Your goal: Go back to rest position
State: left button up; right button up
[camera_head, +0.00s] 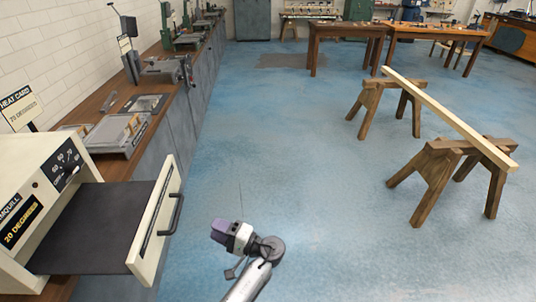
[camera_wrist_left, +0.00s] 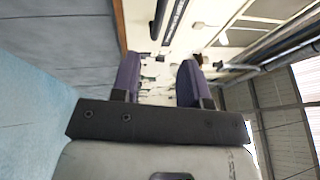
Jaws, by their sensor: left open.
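My left gripper (camera_head: 219,229) is in the lower middle of the head view, over the blue floor and to the right of the open drawer. In the left wrist view its two purple fingers (camera_wrist_left: 158,80) stand apart with nothing held between them. My right gripper is in neither view.
A cream oven-like box (camera_head: 40,172) stands at the lower left with its dark drawer (camera_head: 95,225) pulled out; the handle (camera_head: 173,212) faces my left gripper. A long bench lines the left wall. Two wooden sawhorses (camera_head: 440,175) carry a beam (camera_head: 445,112) at the right. The middle floor is clear.

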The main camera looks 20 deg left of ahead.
pick_arm(q)
jog(key=w+d+r+t+h, duration=0.45)
jog(key=t+h, duration=0.25)
jog(key=h, duration=0.5)
jog(key=s+d+r+t+h+p, duration=0.25)
jog(key=s+d+h, duration=0.3)
jog(key=s, duration=0.35)
jog(key=s+a+f+m+g+h+p, duration=0.1)
jog(key=s+f+g+p, duration=0.3)
jog(key=s, duration=1)
jog(key=s+a+f+g+h+p, duration=0.15)
jog(key=s+f, duration=0.55)
jog(key=s, duration=0.8)
notch_tip(320, 180, up, 38)
jog(key=p, duration=3.7)
jog(key=shift+d+p, duration=0.4)
jog(key=shift+d, duration=0.05)
